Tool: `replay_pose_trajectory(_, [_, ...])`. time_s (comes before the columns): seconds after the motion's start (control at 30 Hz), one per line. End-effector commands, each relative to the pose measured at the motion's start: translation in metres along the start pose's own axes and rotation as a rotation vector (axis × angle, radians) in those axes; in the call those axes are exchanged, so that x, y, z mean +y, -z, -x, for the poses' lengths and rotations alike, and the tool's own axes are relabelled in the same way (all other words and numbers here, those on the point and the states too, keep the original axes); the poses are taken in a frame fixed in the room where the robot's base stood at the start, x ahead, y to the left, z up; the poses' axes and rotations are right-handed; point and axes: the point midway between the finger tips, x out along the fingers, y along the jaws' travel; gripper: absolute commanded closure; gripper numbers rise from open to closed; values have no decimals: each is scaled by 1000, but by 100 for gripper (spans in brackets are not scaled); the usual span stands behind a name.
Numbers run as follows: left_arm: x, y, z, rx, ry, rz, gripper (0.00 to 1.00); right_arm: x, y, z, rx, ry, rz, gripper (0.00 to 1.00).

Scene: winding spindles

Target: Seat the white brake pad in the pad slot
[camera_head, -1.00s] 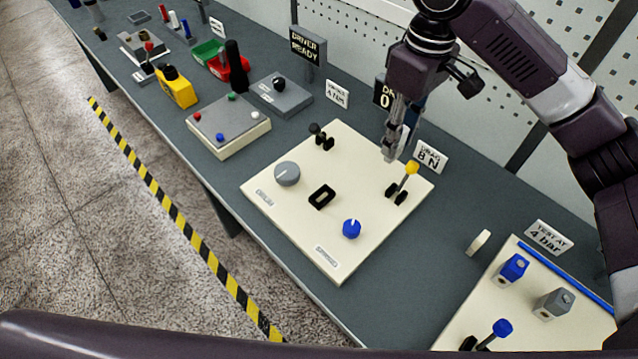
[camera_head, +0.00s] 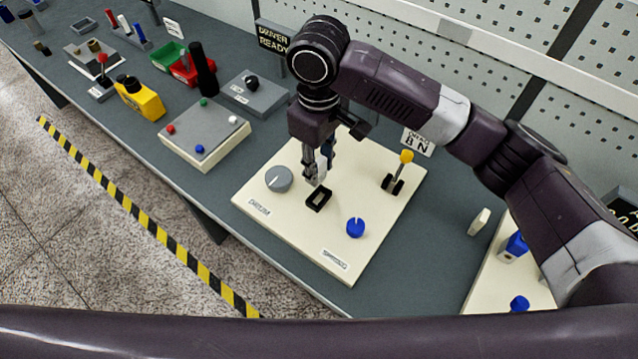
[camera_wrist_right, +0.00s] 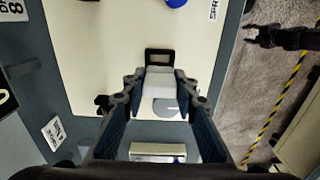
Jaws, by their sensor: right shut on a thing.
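The white brake pad (camera_wrist_right: 159,80) is clamped between the fingers of my right gripper (camera_wrist_right: 158,90) in the right wrist view. The pad slot is a black rectangular frame (camera_head: 319,199) on the cream board (camera_head: 300,240); it also shows in the wrist view (camera_wrist_right: 159,52). In the head view my right gripper (camera_head: 317,179) points down just above the frame's far side. The pad's end overlaps the frame's near edge in the wrist view; I cannot tell if they touch. A dark gripper shape at the wrist view's upper right seems to be my left gripper (camera_wrist_right: 256,36); its jaws are unclear.
The cream board carries a grey dial (camera_head: 279,179), a blue knob (camera_head: 355,228) and a yellow-topped lever (camera_head: 405,158) around the slot. A small off-white piece (camera_head: 479,222) stands to the right on the bench. My right arm hides the board's far part.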

Motion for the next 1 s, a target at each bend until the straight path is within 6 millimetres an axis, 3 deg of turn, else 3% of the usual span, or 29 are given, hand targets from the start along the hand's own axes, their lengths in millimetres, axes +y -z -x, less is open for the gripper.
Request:
replay_pose_trajectory(0.2, [-10,15,7,21,12,4,60,1,0,-33,-2,0,-2,94])
replay_pose_trajectory(0.57, [-10,12,15,17,11,4,60,0,0,-75,-2,1,-2,94])
replay_pose_trajectory(1.0, [-5,8,15,11,6,1,60,0,0,-83,0,0,-1,94])
